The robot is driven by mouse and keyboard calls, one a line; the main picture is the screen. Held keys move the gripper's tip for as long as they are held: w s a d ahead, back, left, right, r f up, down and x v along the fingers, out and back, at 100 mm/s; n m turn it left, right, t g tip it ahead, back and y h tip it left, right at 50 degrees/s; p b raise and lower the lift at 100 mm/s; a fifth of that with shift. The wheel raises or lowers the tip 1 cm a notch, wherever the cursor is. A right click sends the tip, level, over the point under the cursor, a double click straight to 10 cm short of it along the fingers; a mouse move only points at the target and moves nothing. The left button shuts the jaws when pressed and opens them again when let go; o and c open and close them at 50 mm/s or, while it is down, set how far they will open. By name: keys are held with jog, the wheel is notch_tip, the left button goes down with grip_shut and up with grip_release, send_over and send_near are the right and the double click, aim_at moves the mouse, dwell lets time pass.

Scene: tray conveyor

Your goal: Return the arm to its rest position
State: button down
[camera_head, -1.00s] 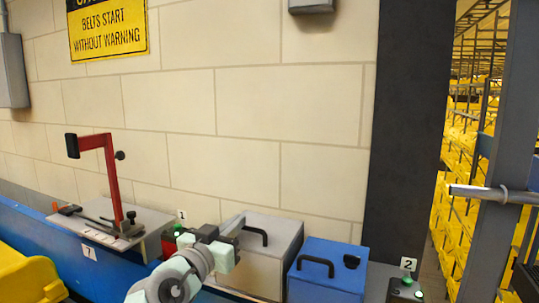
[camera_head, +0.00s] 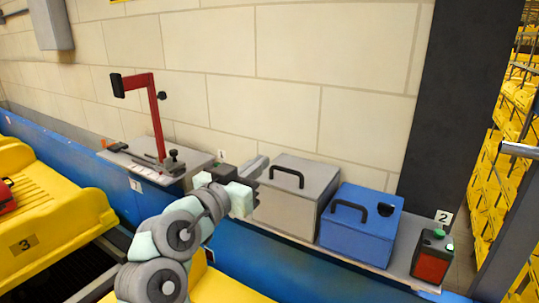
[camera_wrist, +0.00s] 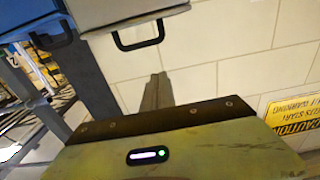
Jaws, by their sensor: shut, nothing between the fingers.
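My gripper (camera_head: 262,166) shows in the head view at the end of my arm, in front of the left part of the grey box as seen here. In the wrist view its narrow grey fingers (camera_wrist: 157,90) are together, with nothing between them. They point toward the wall and the grey box, which show upside down. I cannot tell the exact gap between gripper and box.
A grey box (camera_head: 283,215) and a blue box (camera_head: 355,240), both with black handles, stand on a ledge by the wall. A red stand (camera_head: 158,125) is at left, a red-and-green button box (camera_head: 432,262) at right. Yellow trays (camera_head: 60,235) lie in front.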

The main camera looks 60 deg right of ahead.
jog(key=shift+a+f, duration=0.2)
jog(key=shift+a, duration=1.25)
